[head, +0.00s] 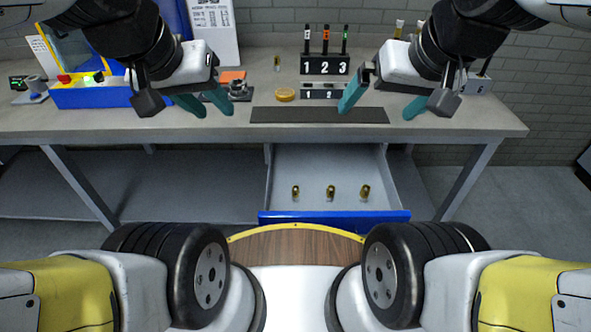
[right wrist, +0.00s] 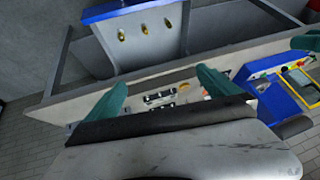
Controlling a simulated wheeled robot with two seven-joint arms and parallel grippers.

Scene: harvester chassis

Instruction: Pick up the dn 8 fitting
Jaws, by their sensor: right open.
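Three brass fittings stand in a row in the open drawer: a left one (head: 295,191), a middle one (head: 331,191) and a right one (head: 365,191). They look alike and I cannot read which is the dn 8. They also show at the top of the right wrist view, the middle one there too (right wrist: 144,28). My right gripper (head: 382,105) is open and empty above the right part of the table, apart from the fittings. My left gripper (head: 205,104) is open and empty above the left part.
The drawer (head: 335,216) with its blue front is pulled out below the table (head: 225,128). On the table are a dark mat (head: 300,115), a yellow round dish (head: 285,94), numbered holders (head: 325,66) and a blue machine (head: 95,96). Free space lies above the drawer.

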